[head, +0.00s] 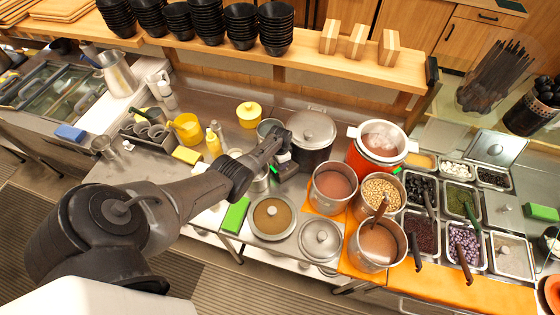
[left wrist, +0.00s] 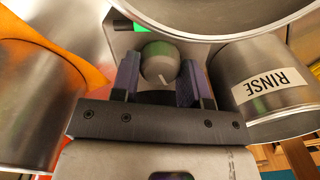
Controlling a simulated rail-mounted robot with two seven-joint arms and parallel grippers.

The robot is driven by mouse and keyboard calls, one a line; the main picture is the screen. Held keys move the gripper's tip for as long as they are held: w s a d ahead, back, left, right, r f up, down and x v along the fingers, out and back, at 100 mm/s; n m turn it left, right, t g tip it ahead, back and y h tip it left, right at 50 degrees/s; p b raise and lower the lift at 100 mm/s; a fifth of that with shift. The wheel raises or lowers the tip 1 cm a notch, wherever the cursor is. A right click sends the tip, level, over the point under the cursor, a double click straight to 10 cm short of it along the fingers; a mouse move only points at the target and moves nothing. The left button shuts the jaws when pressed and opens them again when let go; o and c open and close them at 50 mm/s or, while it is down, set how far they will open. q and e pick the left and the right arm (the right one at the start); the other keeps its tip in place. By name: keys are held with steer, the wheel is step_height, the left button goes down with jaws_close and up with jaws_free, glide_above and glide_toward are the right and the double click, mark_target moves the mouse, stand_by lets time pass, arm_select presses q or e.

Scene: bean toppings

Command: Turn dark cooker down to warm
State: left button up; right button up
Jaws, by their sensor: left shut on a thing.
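The dark cooker (head: 318,160) stands at the back middle of the counter, with a grey metal lid (head: 311,127) on it. My left gripper (head: 284,163) reaches its front left side. In the left wrist view, the cooker's round grey knob (left wrist: 158,62) sits between the two fingers of my left gripper (left wrist: 159,80), which is shut on it. A white mark on the knob points down and slightly right in that view. The knob is hidden in the head view. My right gripper is not in view.
A metal container labelled RINSE (left wrist: 265,85) stands close beside the gripper. A red-orange cooker (head: 378,150) stands right of the dark one. Black bowls (head: 273,28) line the shelf above.

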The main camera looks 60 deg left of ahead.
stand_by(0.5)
arm_select(q)
steer(key=o, duration=0.9)
step_height(320, 180, up, 6)
steer(key=p, duration=0.3)
steer(key=shift+f, duration=0.25)
steer(key=shift+r+p, duration=0.45)
steer(key=shift+r, duration=3.7)
